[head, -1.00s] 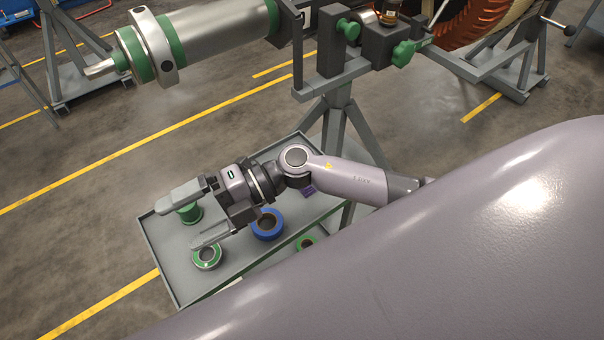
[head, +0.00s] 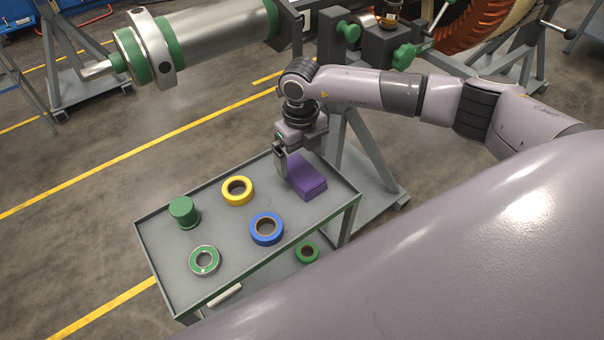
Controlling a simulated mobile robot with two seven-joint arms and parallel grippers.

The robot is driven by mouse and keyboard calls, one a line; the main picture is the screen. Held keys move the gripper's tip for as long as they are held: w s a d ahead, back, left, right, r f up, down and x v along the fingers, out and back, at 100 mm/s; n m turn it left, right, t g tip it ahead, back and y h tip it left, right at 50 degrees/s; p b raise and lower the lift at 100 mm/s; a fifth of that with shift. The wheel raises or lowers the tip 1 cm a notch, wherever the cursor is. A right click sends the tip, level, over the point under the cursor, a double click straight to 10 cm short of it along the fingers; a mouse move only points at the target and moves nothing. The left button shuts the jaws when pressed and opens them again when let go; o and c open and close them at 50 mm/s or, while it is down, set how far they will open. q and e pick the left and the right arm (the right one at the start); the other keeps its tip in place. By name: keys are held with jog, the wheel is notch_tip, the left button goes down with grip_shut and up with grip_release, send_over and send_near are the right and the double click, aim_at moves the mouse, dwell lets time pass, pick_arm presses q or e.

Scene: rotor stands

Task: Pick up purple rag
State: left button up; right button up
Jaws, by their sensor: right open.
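The purple rag (head: 308,180) lies folded on the grey cart's top tray (head: 212,268), near its right end. My right gripper (head: 282,170) points down at the rag's left and far edge. My left gripper does not show.
On the tray are a yellow tape roll (head: 237,191), a blue tape roll (head: 266,229), a green-and-white ring (head: 204,261) and a green cylinder (head: 184,211). A green roll (head: 307,251) is on the lower shelf. A rotor stand (head: 365,150) stands behind the cart.

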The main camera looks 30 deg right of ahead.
aim_at(302, 172)
notch_tip(302, 172, down, 4)
jog(key=shift+s, duration=0.15)
jog(key=c, duration=1.1)
jog(key=shift+c, duration=0.2)
jog(key=shift+r, duration=0.15)
notch_tip(302, 172, up, 20)
jog(key=shift+b, duration=0.35)
